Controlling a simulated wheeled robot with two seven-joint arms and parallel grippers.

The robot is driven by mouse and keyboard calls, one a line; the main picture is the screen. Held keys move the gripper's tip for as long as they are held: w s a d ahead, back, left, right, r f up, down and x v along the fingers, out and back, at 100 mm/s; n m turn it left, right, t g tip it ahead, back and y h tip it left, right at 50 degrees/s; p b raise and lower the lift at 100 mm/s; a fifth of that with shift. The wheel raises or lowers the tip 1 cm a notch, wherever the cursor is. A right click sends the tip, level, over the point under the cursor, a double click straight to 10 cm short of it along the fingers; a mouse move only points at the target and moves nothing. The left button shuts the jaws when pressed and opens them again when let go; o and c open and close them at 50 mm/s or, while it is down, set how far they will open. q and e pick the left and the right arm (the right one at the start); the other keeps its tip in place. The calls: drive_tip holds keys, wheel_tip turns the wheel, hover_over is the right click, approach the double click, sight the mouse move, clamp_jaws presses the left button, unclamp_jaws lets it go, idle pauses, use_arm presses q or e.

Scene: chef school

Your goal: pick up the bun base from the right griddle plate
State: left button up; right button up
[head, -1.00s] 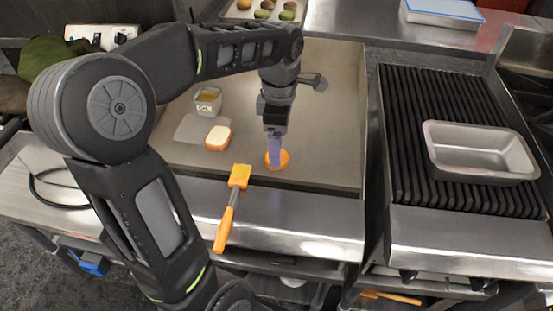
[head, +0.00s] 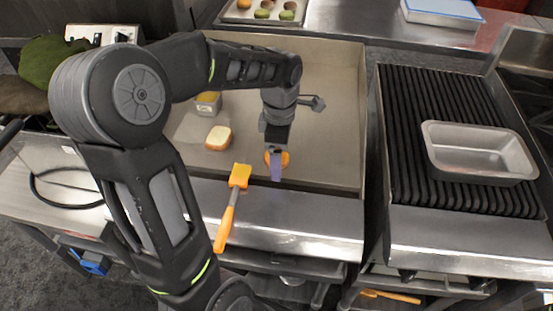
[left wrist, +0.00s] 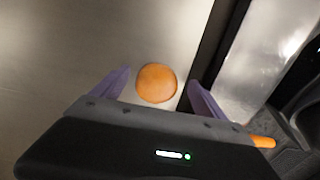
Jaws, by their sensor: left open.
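The bun base, a round orange-brown disc (head: 285,157), lies on the flat steel griddle plate (head: 335,100) near its front edge. In the left wrist view, the bun base (left wrist: 156,84) shows whole between the two purple fingers. My left gripper (head: 277,168) points down at it, and its fingers partly hide it in the head view. The left gripper (left wrist: 159,77) is open, with a gap on each side of the bun base. I cannot tell how far the fingertips are above the plate. My right gripper is not in view.
An orange-handled brush (head: 228,212) lies across the griddle's front ledge. A pale-topped bun piece (head: 218,138) and a small container (head: 208,102) are on the plate to the left. A metal pan (head: 480,153) sits on the ribbed grill at right.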

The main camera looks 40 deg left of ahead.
use_arm(q)
drive_tip(key=c, duration=1.4)
wheel_tip(320, 180, up, 10)
idle(0.7)
